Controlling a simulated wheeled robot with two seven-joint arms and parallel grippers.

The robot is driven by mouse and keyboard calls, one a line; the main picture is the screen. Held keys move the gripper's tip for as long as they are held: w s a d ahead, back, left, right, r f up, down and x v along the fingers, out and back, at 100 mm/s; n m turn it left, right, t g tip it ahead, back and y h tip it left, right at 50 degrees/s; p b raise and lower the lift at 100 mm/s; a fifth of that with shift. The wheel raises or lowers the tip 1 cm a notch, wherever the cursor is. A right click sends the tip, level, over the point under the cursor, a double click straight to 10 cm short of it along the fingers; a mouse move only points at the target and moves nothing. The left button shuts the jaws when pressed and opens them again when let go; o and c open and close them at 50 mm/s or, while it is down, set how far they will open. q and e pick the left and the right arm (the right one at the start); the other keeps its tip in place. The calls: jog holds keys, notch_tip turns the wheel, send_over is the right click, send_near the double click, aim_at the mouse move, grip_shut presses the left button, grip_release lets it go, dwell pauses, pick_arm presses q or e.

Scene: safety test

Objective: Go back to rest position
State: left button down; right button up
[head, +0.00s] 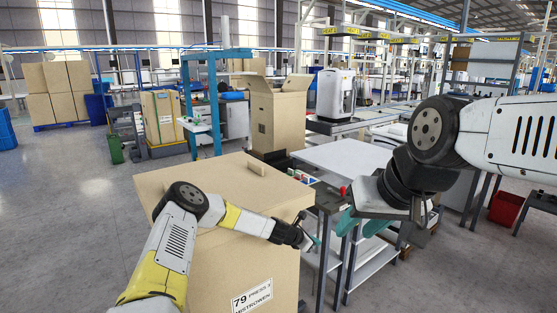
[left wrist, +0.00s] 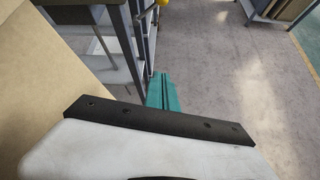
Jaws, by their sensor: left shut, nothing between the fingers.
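My left arm comes in from the left over a large cardboard box. My left gripper (head: 316,241) hangs just past the box's right side. In the left wrist view its teal fingers (left wrist: 162,92) are together, with nothing between them. My right arm reaches in from the right edge. My right gripper (head: 362,224) points down in front of a white-topped workbench, its teal fingers spread apart and no object seen between them.
The large cardboard box (head: 225,262) stands close in front. The workbench (head: 345,155) with metal legs is right beside it. A red bin (head: 505,208) is on the floor at right. A tall open carton (head: 277,120) stands behind. Grey floor at left is clear.

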pick_arm(q)
jog(key=s+a+r+m+g, duration=0.15)
jog(key=r+m, duration=0.25)
jog(key=r, duration=0.4)
jog(key=s+a+r+m, duration=0.1)
jog(key=s+r+m, duration=0.2)
jog(key=r+m, duration=0.35)
jog(key=s+a+r+m+y, duration=0.2)
jog(key=s+a+r+m, duration=0.1)
jog(key=s+a+r, duration=0.4)
jog(key=s+a+r+m+y, duration=0.1)
jog(key=s+a+r+m, duration=0.2)
jog(key=r, duration=0.6)
jog(key=s+a+r+m+y, duration=0.1)
jog(key=s+a, duration=0.4)
jog(key=s, duration=0.5)
jog(key=s+a+r+m+y, duration=0.1)
jog(key=s+a+r+m, duration=0.3)
jog(key=s, duration=0.6)
jog(key=s+a+r+m+y, duration=0.1)
jog(key=s+a+r+m, duration=0.1)
jog(key=s+a, duration=0.5)
jog(key=s+r+t, duration=0.1)
jog(key=s, duration=0.2)
jog(key=shift+s+a+r, duration=0.15)
jog(key=shift+s+r, duration=0.05)
